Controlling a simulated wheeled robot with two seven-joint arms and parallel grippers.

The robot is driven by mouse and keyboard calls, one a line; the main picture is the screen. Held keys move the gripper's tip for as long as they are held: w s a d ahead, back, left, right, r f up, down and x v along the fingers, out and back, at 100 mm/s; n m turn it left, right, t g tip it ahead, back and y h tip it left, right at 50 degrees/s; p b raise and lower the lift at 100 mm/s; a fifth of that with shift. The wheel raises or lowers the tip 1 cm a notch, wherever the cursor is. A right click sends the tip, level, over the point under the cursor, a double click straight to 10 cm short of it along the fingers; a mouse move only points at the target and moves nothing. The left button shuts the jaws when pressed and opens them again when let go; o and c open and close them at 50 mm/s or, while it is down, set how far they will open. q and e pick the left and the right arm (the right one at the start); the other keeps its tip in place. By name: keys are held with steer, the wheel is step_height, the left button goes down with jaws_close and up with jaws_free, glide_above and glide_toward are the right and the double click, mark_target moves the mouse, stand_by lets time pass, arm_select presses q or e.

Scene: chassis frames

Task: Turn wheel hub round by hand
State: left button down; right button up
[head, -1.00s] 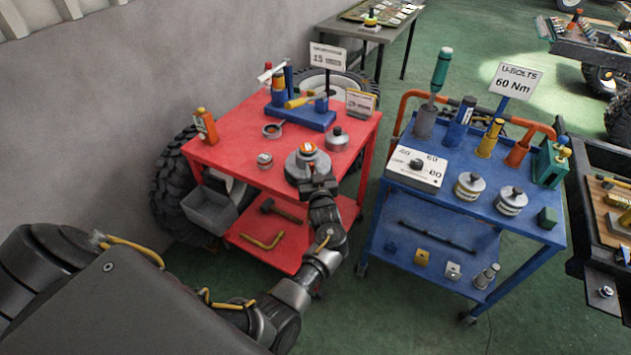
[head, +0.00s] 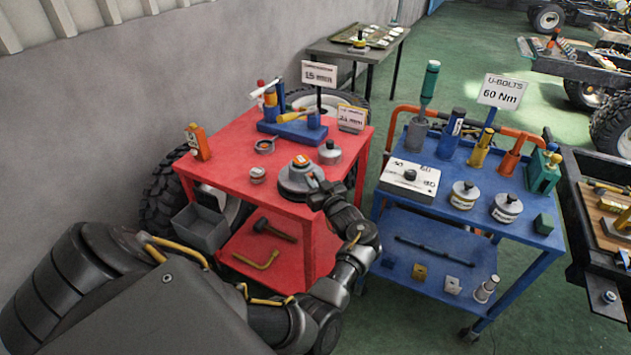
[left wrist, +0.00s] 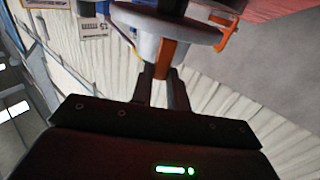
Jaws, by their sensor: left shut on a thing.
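The wheel hub (head: 296,184) is a grey, round, stepped piece with a small orange mark on top. It stands at the front right corner of the red cart top (head: 232,173). My left gripper (head: 316,188) is at the hub's right front side. In the left wrist view the hub's pale flange (left wrist: 190,28) fills the top, and an orange bar (left wrist: 167,60) hangs from it towards the fingers. My left gripper (left wrist: 163,85) is shut on the hub there; the exact contact is partly hidden. My right gripper is not in view.
A grey lidded pot (head: 330,153) stands close behind the hub, and a small round tin (head: 257,175) to its left. A blue stand (head: 292,128) with tools is at the back. A blue cart (head: 470,215) stands to the right, across a narrow gap.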

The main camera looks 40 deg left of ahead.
arm_select(q)
steer(key=shift+d+f, duration=0.1)
steer(key=shift+f, duration=0.1)
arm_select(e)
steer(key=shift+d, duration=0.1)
arm_select(q)
steer(key=c, duration=1.4)
jaws_free()
steer(key=shift+s+r, duration=0.1)
steer(key=shift+o, duration=0.2)
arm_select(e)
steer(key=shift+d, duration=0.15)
